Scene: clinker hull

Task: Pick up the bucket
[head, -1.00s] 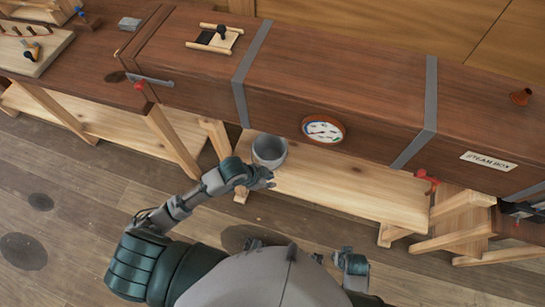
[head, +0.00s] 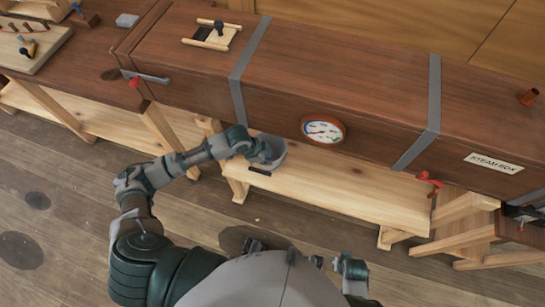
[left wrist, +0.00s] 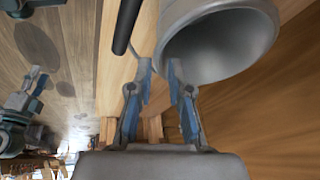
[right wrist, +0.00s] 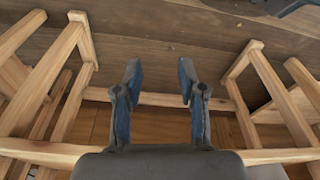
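The grey bucket (head: 277,150) stands on the low wooden bench under the steam box. In the left wrist view the bucket (left wrist: 222,42) shows its round mouth close up. My left gripper (head: 262,150) is at the bucket's left side, covering part of it. In the left wrist view the left gripper (left wrist: 159,67) has its fingers partly apart at the bucket's rim, with the right finger overlapping the mouth. Contact cannot be told. A dark handle grip (head: 259,170) with thin wire lies beside the bucket. My right gripper (right wrist: 160,70) is open and empty, away from the bucket.
The long brown steam box (head: 340,75) with a dial (head: 322,129) overhangs the bench's back. The pale bench (head: 340,195) is clear right of the bucket. Trestle legs (head: 465,225) stand at the right. A workbench with tools (head: 30,50) is at left.

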